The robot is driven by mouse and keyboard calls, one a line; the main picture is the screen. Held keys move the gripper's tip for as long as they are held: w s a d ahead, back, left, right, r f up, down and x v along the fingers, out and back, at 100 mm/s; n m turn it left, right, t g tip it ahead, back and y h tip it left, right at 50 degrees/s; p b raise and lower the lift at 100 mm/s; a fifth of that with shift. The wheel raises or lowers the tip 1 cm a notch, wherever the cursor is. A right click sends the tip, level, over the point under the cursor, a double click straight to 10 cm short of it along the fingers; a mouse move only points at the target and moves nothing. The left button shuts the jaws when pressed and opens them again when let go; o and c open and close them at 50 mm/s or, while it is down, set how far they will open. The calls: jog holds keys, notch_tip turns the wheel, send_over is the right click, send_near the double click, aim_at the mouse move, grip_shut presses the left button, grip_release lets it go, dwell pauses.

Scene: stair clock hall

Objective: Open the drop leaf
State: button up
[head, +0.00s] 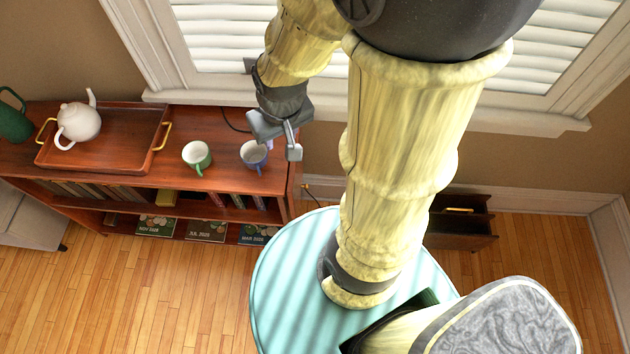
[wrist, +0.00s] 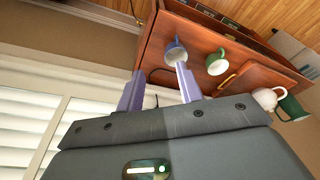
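A low reddish-brown wooden sideboard (head: 225,180) stands against the wall under the window. It also shows in the wrist view (wrist: 200,38). A narrow side face (head: 296,188) shows at its right end; I cannot tell whether this is the drop leaf, and no raised leaf is visible. My gripper (head: 288,142) is above the sideboard's right end, close to the blue cup in the picture. In the wrist view my gripper (wrist: 157,78) has its two fingers apart with nothing between them. The finger contact, if any, cannot be told.
A blue cup (head: 254,156) and a green cup (head: 197,156) stand near the sideboard's right end. A wooden tray (head: 115,150) carries a white teapot (head: 78,123); a green jug (head: 14,118) stands left. A dark drawer unit (head: 461,226) is at right. Floor in front (head: 170,290) is clear.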

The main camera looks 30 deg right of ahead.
jog(key=shift+o, duration=0.7)
jog(key=shift+s, duration=0.1)
jog(key=w+d+f+m+g+y+b, duration=0.1)
jog(key=w+d+f+m+y+b, duration=0.25)
jog(key=f+b, duration=0.65)
jog(key=s+d+f+m+g+y+b, duration=0.15)
jog(key=d+f+m+b, duration=0.4)
jog(key=f, duration=0.85)
jog(key=w+d+f+m+g+y+b, duration=0.25)
jog(key=d+f+m+b, duration=0.35)
jog(key=f, duration=0.5)
jog(key=d+f+m+t+y+b, duration=0.2)
jog(key=d+f+m+t+b, duration=0.1)
jog(key=f, duration=0.4)
jog(key=s+d+f+m+t+y+b, duration=0.1)
jog(key=d+f+m+t+y+b, duration=0.2)
jog(key=d+f+t+b, duration=0.2)
jog(key=s+d+f+m+t+y+b, duration=0.1)
jog(key=d+f+m+t+y+b, duration=0.1)
jog(key=f+b, duration=0.6)
jog(key=d+f+m+t, duration=0.1)
jog(key=d+f+t, duration=0.1)
jog(key=d, duration=0.1)
jog(key=shift+d+f+m, duration=0.15)
jog(key=shift+f+m, duration=0.05)
jog(key=shift+m, duration=0.2)
jog(key=shift+y, duration=0.25)
